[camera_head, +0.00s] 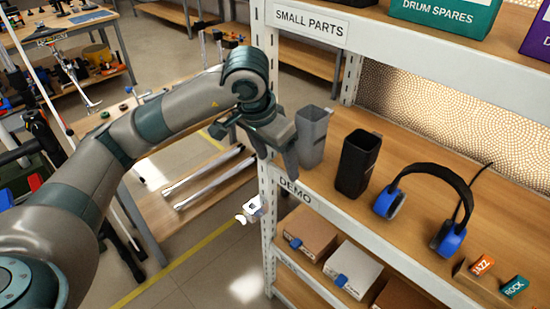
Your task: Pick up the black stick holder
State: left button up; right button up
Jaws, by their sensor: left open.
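The black stick holder (357,164) is a tall, open-topped black box standing upright on the wooden shelf above the DEMO label. A similar grey holder (312,137) stands upright just left of it. My left gripper (278,160) is open and points down at the shelf's left end, beside the white upright and left of the grey holder. It is apart from the black holder, with the grey one between them. My right gripper is not in view.
Blue-and-black headphones (447,238) stand right of the black holder. Orange JAZZ (482,265) and teal ROCK (515,286) blocks lie near the front edge. Boxes (352,268) fill the shelf below. Bare shelf separates holder and headphones.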

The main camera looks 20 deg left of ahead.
aim_at(362, 161)
jog(key=k+j+z, duration=0.1)
jog(key=z, duration=0.25)
jog(key=k+j+z, duration=0.1)
jog(key=z, duration=0.3)
jog(key=k+j+z, duration=0.15)
jog(key=z, duration=0.2)
